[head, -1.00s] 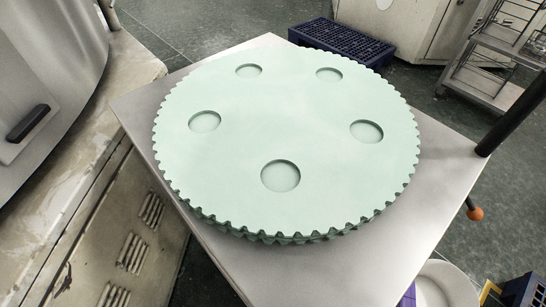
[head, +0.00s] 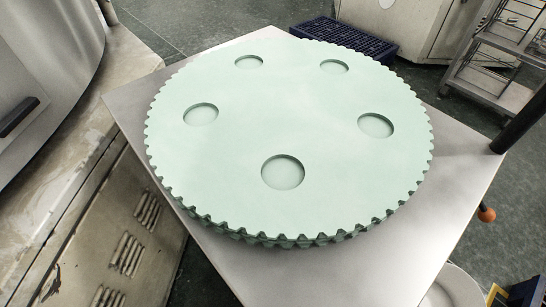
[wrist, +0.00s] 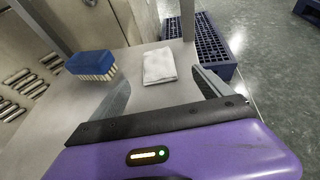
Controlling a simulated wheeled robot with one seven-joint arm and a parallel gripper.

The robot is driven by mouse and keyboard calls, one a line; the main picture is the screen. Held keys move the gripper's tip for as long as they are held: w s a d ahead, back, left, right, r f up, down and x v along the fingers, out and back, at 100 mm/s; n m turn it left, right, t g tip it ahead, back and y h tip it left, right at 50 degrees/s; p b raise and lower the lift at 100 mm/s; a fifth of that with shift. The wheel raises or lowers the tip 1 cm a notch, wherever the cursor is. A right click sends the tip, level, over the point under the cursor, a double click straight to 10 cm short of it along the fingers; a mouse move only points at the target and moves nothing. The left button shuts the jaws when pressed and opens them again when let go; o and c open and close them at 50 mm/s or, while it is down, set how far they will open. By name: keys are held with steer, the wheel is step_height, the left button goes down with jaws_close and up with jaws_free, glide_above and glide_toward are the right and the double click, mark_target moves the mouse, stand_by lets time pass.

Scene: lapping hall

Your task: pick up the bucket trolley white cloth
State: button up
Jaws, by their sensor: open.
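The white cloth (wrist: 159,66) lies folded on a flat grey surface in the wrist view, near the top middle. My gripper (wrist: 161,80) is open and empty in the wrist view. Its two grey fingers stand apart, one to the left and one to the right below the cloth. The cloth lies beyond the fingertips, roughly in line with the gap, and does not look held. In the head view neither the cloth nor my gripper shows. A pale round bucket (head: 452,287) is partly in view at the lower right there.
A blue brush (wrist: 91,64) with pale bristles lies left of the cloth. A blue crate (wrist: 212,47) stands on the floor to the right. A large pale green toothed disc (head: 240,135) covers most of a metal table (head: 455,165). A black post (head: 520,125) rises at the right.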

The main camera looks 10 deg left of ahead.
steer(key=b+x, duration=0.1)
steer(key=x, duration=0.1)
steer(key=b+x, duration=0.1)
steer(key=x, duration=0.1)
steer(key=f+b+x, duration=0.1)
steer(key=shift+s+a+f+b, duration=0.1)
steer(key=shift+a+b, duration=0.2)
steer(key=shift+b, duration=0.05)
steer(key=c, duration=1.5)
